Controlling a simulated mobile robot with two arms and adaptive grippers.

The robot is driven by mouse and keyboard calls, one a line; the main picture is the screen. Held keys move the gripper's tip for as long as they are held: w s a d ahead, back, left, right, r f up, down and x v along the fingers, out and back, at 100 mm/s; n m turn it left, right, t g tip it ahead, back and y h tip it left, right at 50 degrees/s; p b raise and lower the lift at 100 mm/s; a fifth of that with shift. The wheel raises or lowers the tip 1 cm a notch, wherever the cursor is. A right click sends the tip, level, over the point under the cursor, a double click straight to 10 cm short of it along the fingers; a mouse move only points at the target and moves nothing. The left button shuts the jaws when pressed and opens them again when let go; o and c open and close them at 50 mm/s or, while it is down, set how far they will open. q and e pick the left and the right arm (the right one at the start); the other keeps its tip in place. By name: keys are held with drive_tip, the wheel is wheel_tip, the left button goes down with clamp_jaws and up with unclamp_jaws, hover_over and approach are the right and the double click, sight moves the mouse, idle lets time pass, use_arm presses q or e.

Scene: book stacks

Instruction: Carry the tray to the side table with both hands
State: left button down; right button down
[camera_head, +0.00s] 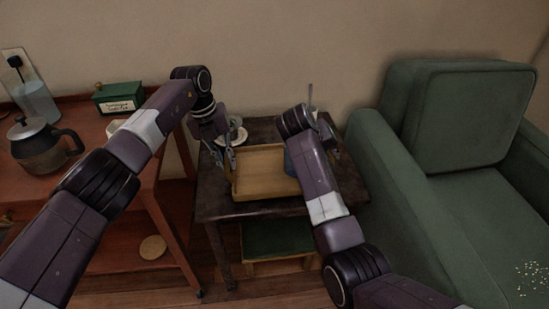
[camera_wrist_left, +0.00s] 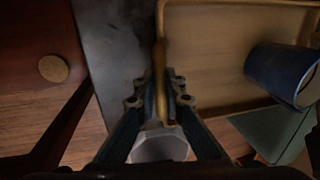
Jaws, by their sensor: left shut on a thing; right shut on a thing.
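The wooden tray (camera_head: 262,188) is at the dark side table (camera_head: 208,205), level and over its top. I cannot tell whether it rests on the table or hovers just above. My left gripper (camera_head: 231,163) is shut on the tray's left rim; the left wrist view shows its fingers (camera_wrist_left: 160,88) pinching that rim. My right gripper (camera_head: 326,137) is at the tray's right side, shut on the tray, its fingertips mostly hidden by my arm. A blue mug (camera_head: 289,163) is in the tray, partly behind my right arm; it also shows in the left wrist view (camera_wrist_left: 282,72).
A white saucer or cup (camera_head: 239,136) sits at the table's back left. A green armchair (camera_head: 420,190) stands close on the right. The reddish wooden cart (camera_head: 100,180) on the left holds a coffee pot (camera_head: 42,146) and a green box (camera_head: 118,97).

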use_arm(q)
drive_tip(key=shift+f+b, duration=0.4)
drive_tip(key=shift+f, duration=0.15)
use_arm(e)
drive_tip(key=shift+f, duration=0.45)
use_arm(q)
drive_tip(key=c, duration=2)
unclamp_jaws()
drive_tip(key=shift+r, duration=0.2)
use_arm(e)
drive_tip(key=c, duration=2)
unclamp_jaws()
drive_tip(key=shift+r, duration=0.1)
use_arm(q)
drive_tip(key=shift+r, duration=0.1)
use_arm(e)
drive_tip(key=shift+a, duration=0.1)
use_arm(q)
drive_tip(key=r, duration=0.2)
drive_tip(key=a+r, duration=0.1)
drive_tip(key=r, duration=0.4)
drive_tip(key=shift+a+r, duration=0.3)
use_arm(e)
drive_tip(key=v, duration=0.7)
drive_tip(key=shift+s+r, duration=0.15)
drive_tip(key=shift+r, duration=0.1)
use_arm(q)
drive_tip(key=shift+s, duration=0.1)
